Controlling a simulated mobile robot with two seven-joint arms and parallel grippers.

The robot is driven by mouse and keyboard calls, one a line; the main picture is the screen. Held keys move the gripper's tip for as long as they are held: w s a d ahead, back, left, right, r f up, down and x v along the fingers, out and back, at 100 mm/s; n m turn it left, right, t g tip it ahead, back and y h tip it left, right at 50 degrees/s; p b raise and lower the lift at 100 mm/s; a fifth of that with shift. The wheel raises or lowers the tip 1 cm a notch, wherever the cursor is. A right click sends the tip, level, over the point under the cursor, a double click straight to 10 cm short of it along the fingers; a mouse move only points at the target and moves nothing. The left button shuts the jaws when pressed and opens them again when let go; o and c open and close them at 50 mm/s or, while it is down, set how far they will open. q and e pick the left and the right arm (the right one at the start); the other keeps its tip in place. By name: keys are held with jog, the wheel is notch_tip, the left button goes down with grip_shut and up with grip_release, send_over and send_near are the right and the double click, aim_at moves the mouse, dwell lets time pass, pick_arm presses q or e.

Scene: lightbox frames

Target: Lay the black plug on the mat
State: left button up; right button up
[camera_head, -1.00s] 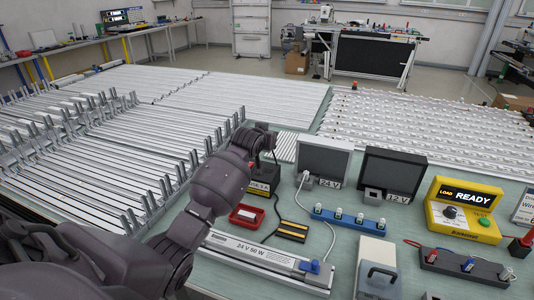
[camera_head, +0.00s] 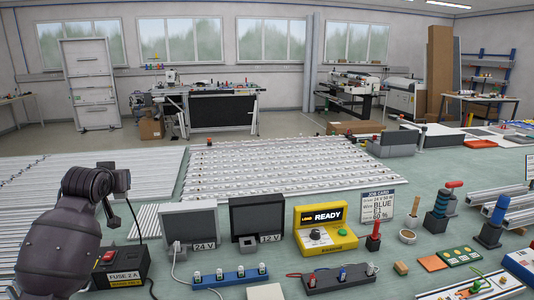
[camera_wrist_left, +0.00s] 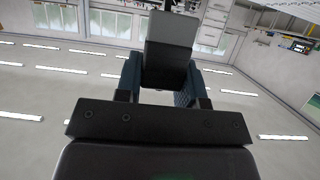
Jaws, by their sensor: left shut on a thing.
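My left gripper (camera_head: 120,181) is raised at the left in the head view, above the black fuse box (camera_head: 122,268). In the left wrist view the gripper (camera_wrist_left: 163,82) is shut on a dark block with a paler grey end, which I take to be the black plug (camera_wrist_left: 168,62). A thin black cable (camera_head: 137,222) hangs below the gripper towards the fuse box. In the head view the plug itself is hidden or too small to make out. I cannot tell which surface is the mat. My right gripper is not in view.
Two small monitors (camera_head: 190,222) (camera_head: 257,217), a yellow READY box (camera_head: 320,241), a blue socket strip (camera_head: 230,277) and a dark terminal strip (camera_head: 340,280) stand on the green bench (camera_head: 400,170). Tools and small boards crowd the right. White rails lie behind.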

pick_arm(q)
jog(key=s+d+f+m+h, duration=0.1)
jog(key=s+d+f+h, duration=0.1)
jog(key=s+d+f, duration=0.55)
jog(key=s+d+f+m+h, duration=0.1)
jog(key=s+d+f+m, duration=0.15)
jog(key=s+d, duration=0.95)
jog(key=shift+n, duration=0.55)
jog(key=s+f, duration=0.1)
jog(key=f, duration=0.2)
jog(key=s+d+f, duration=0.1)
jog(key=s+f, duration=0.1)
jog(key=f, duration=0.2)
jog(key=s+d+f, duration=0.1)
jog(key=f, duration=0.2)
jog(key=shift+s+d+f, duration=0.1)
jog(key=shift+s+f, duration=0.05)
jog(key=shift+f, duration=0.25)
jog(key=shift+d, duration=0.1)
